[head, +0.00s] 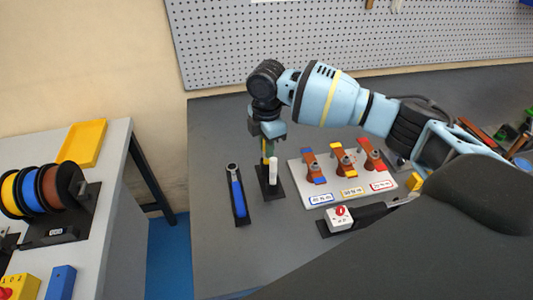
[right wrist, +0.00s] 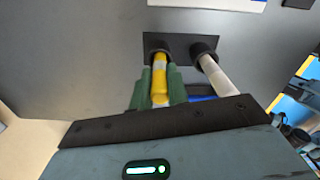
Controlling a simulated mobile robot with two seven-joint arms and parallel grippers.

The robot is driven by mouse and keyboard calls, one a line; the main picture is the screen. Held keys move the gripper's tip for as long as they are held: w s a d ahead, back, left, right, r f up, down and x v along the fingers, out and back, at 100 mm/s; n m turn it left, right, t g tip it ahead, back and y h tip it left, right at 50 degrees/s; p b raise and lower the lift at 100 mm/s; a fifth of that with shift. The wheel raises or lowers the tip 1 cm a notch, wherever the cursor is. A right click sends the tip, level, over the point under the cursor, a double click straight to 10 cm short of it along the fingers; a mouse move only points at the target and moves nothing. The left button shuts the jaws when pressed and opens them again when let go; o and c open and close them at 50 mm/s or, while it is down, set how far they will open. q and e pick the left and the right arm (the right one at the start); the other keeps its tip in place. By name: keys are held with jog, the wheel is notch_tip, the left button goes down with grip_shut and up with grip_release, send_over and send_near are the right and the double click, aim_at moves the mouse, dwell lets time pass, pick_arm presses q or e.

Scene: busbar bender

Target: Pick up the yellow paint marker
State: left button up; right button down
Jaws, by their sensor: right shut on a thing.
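The yellow paint marker (right wrist: 160,70) stands in the right wrist view between the green fingers of my right gripper (right wrist: 158,86), which is shut on it. Its far end appears to be in a black cup of the dark holder (right wrist: 179,40). A white marker (right wrist: 216,75) stands beside it in the other cup, apart from the fingers. In the head view my right gripper (head: 267,140) points down over the holder (head: 276,193). Only a little of the yellow marker (head: 264,155) shows there, beside the white marker (head: 273,172). My left gripper is out of view.
A blue-handled tool (head: 238,197) lies in a dark tray left of the holder. A white board (head: 318,190) with several coloured clamp-like pieces is to the right. A white box with a red knob (head: 339,218) stands nearer. The grey table left of the tool is clear.

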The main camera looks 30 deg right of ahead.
notch_tip(320, 180, up, 10)
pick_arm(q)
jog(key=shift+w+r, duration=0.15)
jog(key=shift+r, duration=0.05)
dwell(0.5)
